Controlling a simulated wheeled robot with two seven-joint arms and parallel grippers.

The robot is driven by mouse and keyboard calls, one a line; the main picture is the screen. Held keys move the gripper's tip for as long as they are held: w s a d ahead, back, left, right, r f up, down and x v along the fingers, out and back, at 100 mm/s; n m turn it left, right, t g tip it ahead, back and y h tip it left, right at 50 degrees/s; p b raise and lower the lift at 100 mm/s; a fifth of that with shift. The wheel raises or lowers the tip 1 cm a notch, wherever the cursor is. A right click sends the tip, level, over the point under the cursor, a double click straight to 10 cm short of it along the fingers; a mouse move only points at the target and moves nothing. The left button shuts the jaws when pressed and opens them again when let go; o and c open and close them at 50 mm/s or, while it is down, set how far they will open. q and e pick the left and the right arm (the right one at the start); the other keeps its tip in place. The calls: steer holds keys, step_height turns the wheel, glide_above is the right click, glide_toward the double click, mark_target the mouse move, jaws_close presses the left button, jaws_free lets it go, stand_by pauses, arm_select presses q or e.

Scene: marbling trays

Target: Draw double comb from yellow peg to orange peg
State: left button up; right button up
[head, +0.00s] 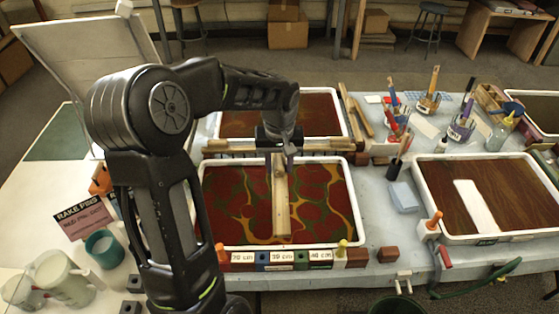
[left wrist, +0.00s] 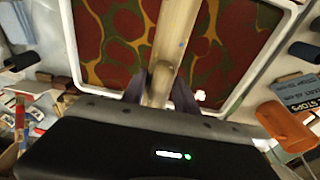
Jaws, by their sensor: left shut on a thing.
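My left gripper (head: 287,146) is shut on a long pale wooden bar, which looks like the comb (head: 281,205). The bar lies lengthwise over the middle of the front marbling tray (head: 352,200), pointing toward its near edge. I cannot see its teeth or whether it touches the paint. In the left wrist view the fingers (left wrist: 160,88) clasp the bar (left wrist: 173,35) from both sides. The orange peg (head: 221,253) stands at the tray's near left corner. The yellow peg (head: 342,247) stands at its near right corner. My right gripper is out of view.
A wooden rack with a toothed bar (head: 225,150) lies between the front and back trays. Labelled blocks (head: 275,259) line the near edge. Another tray (head: 535,205) stands at right, with brushes and bottles behind it. Cups (head: 104,246) and a pink sign (head: 82,217) are at left.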

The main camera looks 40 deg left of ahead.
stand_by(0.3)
arm_select(q)
steer(key=shift+f+b, duration=3.4)
steer(key=shift+f, duration=0.6)
steer(key=shift+w+d, duration=0.1)
steer(key=shift+d, duration=0.05)
steer(key=shift+w+d+b, duration=0.15)
steer(key=shift+w+d, duration=0.7)
steer(key=shift+d, duration=0.2)
steer(key=shift+w+d+b, duration=0.15)
steer(key=shift+w+d, duration=0.7)
steer(key=shift+d, duration=0.15)
steer(key=shift+w+d, duration=1.85)
steer(key=shift+d, duration=0.3)
steer(key=shift+f, duration=0.1)
steer(key=shift+d+f+b, duration=0.15)
steer(key=shift+f+b, duration=1.1)
steer(key=shift+f, duration=0.15)
